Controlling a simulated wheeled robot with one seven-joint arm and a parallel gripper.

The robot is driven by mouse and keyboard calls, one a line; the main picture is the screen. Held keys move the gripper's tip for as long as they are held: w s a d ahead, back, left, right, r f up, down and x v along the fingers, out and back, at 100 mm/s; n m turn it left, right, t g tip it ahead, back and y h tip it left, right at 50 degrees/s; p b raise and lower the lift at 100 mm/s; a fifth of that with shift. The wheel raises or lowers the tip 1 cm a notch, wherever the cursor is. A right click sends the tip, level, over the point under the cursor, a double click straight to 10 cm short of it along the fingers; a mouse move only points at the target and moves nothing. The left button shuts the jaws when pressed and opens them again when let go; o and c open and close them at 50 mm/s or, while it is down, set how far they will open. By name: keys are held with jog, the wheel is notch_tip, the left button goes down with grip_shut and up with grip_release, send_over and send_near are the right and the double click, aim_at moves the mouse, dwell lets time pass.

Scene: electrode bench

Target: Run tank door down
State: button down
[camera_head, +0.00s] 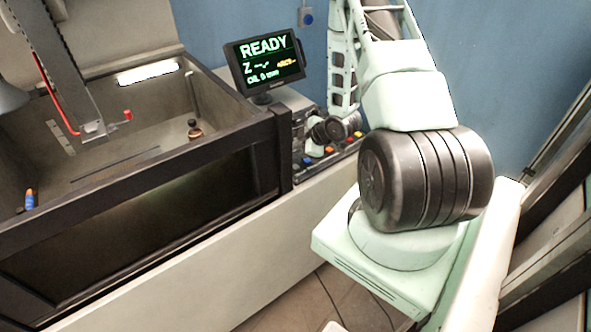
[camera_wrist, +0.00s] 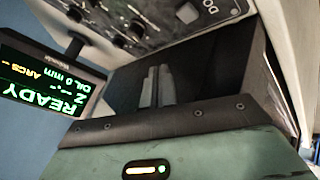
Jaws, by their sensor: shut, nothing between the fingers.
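The tank (camera_head: 100,170) fills the left of the head view. Its dark front panel (camera_head: 150,215), which looks like the door, stands upright within a black frame and seems to close the front. A control panel (camera_head: 328,152) with coloured buttons sits right of the tank. Knobs and a label starting "DO" show on a panel (camera_wrist: 150,22) in the wrist view. My gripper (camera_wrist: 157,87) has its two grey fingers together, with nothing seen between them. My wrist is over the control panel in the head view; the fingertips are not clear there, and contact with any button cannot be told.
A screen (camera_head: 264,60) reading "READY" stands behind the control panel; it also shows in the wrist view (camera_wrist: 42,85). Inside the tank are a hanging head with a red tube (camera_head: 125,116), a small dark-topped part (camera_head: 194,129) and an orange-and-blue item (camera_head: 29,199).

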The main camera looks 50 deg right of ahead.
aim_at(298, 168)
jog(key=shift+f+b, duration=2.05)
jog(key=shift+f, duration=1.05)
jog(key=shift+f, duration=0.1)
jog(key=shift+f+b, duration=0.3)
jog(key=shift+b, duration=0.2)
